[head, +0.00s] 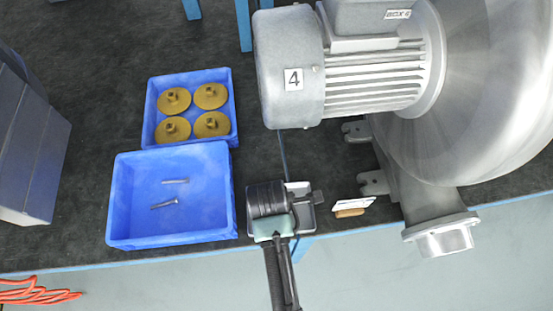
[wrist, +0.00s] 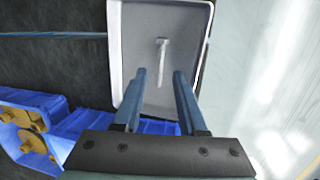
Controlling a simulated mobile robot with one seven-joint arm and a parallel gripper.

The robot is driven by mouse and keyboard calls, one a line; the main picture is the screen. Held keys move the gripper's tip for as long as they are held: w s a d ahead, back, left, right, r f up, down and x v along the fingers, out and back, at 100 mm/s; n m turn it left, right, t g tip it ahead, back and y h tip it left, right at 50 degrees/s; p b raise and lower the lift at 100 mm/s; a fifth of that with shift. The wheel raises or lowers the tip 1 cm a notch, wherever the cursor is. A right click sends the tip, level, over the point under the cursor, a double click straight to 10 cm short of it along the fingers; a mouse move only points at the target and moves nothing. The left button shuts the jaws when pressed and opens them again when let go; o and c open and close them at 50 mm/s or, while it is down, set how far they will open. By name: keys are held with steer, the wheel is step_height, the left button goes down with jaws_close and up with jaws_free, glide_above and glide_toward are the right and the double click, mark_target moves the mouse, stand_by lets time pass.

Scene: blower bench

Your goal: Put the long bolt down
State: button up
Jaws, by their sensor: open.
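A long bolt (wrist: 161,62) lies in a small grey-white tray (wrist: 128,40) in the wrist view. Its head is toward the top of the picture and its shank points down between my fingers. My gripper (wrist: 160,73) is open, with one finger to either side of the bolt's shank and gaps on both sides. In the head view my gripper (head: 316,197) is over the tray (head: 306,219) and covers much of it. The bolt is hidden there.
A blue bin (head: 140,212) left of the tray holds two bolts (head: 176,181). Another blue bin (head: 149,112) behind it holds several brass flanged parts (head: 210,96). A large grey blower (head: 375,75) stands at the right. A small tag (head: 352,204) and a brown piece (head: 349,213) lie right of the tray.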

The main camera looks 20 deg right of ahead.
steer(key=v, duration=0.8)
steer(key=shift+r+p, duration=0.35)
steer(key=shift+r, duration=0.05)
